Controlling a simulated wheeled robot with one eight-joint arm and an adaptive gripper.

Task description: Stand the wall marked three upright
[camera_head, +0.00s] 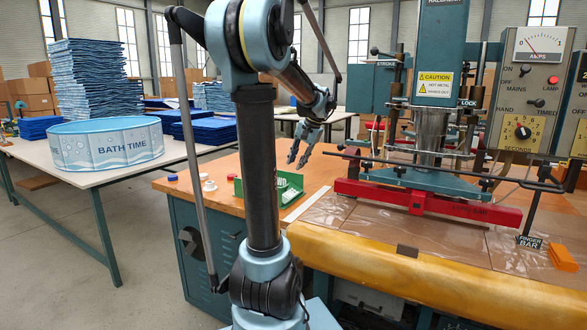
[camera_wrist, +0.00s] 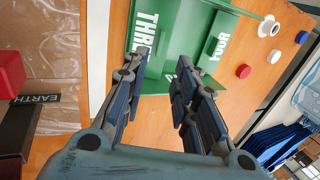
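The wall marked three (camera_wrist: 148,15) is a green panel with white letters in the wrist view; the end of its word is covered by my finger. It looks laid outward rather than upright, but its exact tilt is unclear. My gripper (camera_wrist: 167,66) is open and empty above the near side of the panels. In the head view my gripper (camera_head: 298,161) hangs above and right of the box.
A table with a blue BATH TIME ring (camera_head: 105,143) stands farther left. A black EARTH bar shows in the wrist view (camera_wrist: 35,99).

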